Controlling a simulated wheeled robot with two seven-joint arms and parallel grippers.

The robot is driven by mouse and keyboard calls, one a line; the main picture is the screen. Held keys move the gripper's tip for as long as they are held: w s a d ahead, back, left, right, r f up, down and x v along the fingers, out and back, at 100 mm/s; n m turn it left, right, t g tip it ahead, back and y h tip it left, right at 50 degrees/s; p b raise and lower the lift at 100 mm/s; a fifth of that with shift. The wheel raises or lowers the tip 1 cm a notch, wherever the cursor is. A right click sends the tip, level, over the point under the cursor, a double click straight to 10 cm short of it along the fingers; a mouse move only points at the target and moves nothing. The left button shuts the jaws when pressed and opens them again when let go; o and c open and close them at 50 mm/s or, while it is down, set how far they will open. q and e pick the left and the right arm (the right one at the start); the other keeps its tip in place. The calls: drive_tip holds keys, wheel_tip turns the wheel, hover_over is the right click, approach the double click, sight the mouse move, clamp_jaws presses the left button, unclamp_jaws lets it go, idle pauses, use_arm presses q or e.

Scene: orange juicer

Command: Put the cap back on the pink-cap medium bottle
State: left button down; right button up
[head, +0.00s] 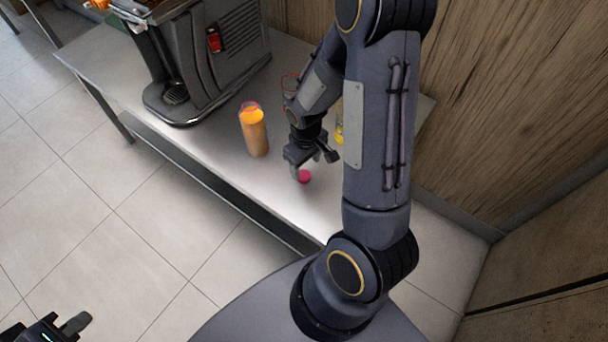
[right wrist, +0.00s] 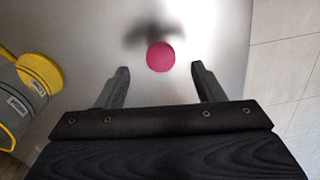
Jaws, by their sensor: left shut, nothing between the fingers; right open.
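The pink cap (head: 304,176) lies on the metal table just below my right gripper (head: 312,158). In the right wrist view the cap (right wrist: 160,57) shows as a pink disc between and a little beyond the two fingertips of that gripper (right wrist: 160,75). The right gripper is open and empty, with the cap apart from its fingers. A clear bottle of orange juice (head: 254,132) stands upright on the table, left of the right gripper; no pink cap shows on its top. My left gripper (head: 72,324) is at the bottom left, over the floor, shut and empty.
A dark juicer machine (head: 215,60) stands on the table behind the bottle. Yellow-rimmed containers (right wrist: 14,110) stand at the left in the right wrist view. The table's front edge (head: 200,172) is near the cap. A wooden wall (head: 520,100) rises at the right.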

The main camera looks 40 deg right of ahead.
sight(304, 175)
drive_tip(key=f, duration=0.5)
drive_tip(key=shift+w+a, duration=0.1)
drive_tip(key=shift+w, duration=0.25)
drive_tip(key=shift+c, duration=0.3)
drive_tip(key=c, duration=1)
